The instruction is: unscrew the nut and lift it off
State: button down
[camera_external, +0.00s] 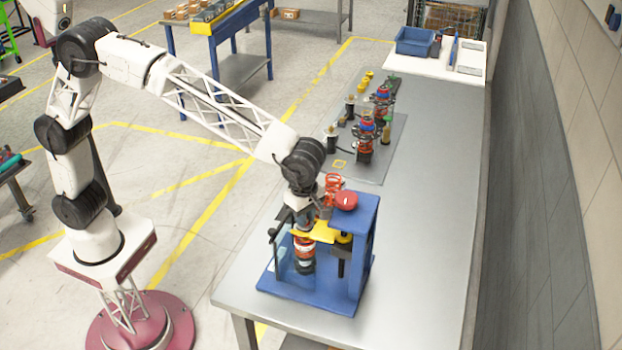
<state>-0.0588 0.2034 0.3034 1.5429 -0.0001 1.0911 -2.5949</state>
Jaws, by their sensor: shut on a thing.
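A blue chassis fixture (365,235) stands near the front end of the grey metal table. It holds an upright shock absorber with a red-orange spring (303,254), below a yellow plate (322,231). My gripper (303,222) points down at the top of this assembly, over the left part of the yellow plate. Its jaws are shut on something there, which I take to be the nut. The nut itself is too small and too covered by my gripper to make out.
A red round knob (346,200) tops the fixture's blue post, close to the right of my wrist. Behind, a grey mat (385,165) carries several spring assemblies and small parts. A blue bin (414,41) stands at the far end. The table's right side (430,220) is clear.

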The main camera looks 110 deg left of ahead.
jog(key=shift+f+n, duration=0.1)
jog(key=shift+n, duration=1.2)
jog(key=c, duration=1)
grip_release()
jog(key=shift+f, duration=0.1)
jog(key=shift+o, duration=0.2)
jog(key=shift+r, duration=1.4)
